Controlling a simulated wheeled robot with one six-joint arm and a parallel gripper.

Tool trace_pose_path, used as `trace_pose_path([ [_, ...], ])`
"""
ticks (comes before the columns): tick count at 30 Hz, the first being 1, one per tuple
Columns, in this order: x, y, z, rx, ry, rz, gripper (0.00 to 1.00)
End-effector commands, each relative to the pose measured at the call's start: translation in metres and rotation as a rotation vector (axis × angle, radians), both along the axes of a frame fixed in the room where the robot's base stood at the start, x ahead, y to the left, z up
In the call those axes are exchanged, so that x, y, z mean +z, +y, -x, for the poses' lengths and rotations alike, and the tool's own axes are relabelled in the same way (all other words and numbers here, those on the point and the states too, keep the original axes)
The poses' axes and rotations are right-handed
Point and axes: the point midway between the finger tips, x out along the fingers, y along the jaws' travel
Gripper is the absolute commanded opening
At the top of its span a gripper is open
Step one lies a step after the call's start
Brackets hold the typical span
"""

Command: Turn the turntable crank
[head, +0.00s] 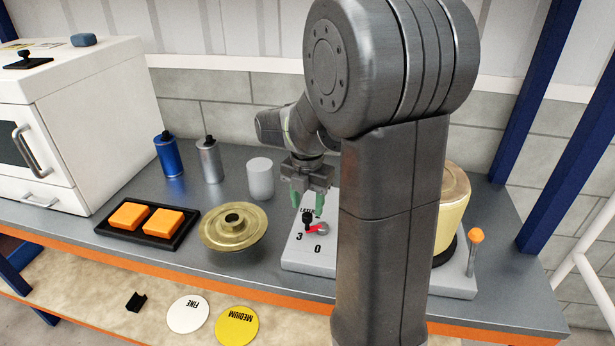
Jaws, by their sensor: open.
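The turntable's crank appears to be the grey lever with an orange knob (476,237) at the right end of a light grey base (458,285). A cream, drum-shaped spool (453,205) stands on that base, partly hidden behind my arm. My gripper (307,205) points down with its green fingers apart and empty. It is above a dial with a red pointer (314,229) on a light panel marked 3 and 0, well left of the orange knob. Whether the fingers touch the dial's black knob cannot be told.
A brass flanged disc (233,226), a black tray (148,224) with two orange blocks, a white cylinder (260,178), a blue bottle (168,155) and a silver bottle (209,160) stand on the bench. A white cabinet (75,120) is at left. A blue post (560,130) rises at right.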

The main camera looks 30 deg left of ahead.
Motion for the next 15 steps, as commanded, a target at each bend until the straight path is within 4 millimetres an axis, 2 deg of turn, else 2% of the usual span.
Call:
trace_pose_path([
  [3,0.029,0.001,-0.001,0.000,-0.004,-0.005,0.45],
  [9,0.073,0.000,-0.001,0.000,-0.002,-0.003,0.45],
  [15,0.100,0.000,-0.001,-0.001,-0.001,0.000,0.45],
])
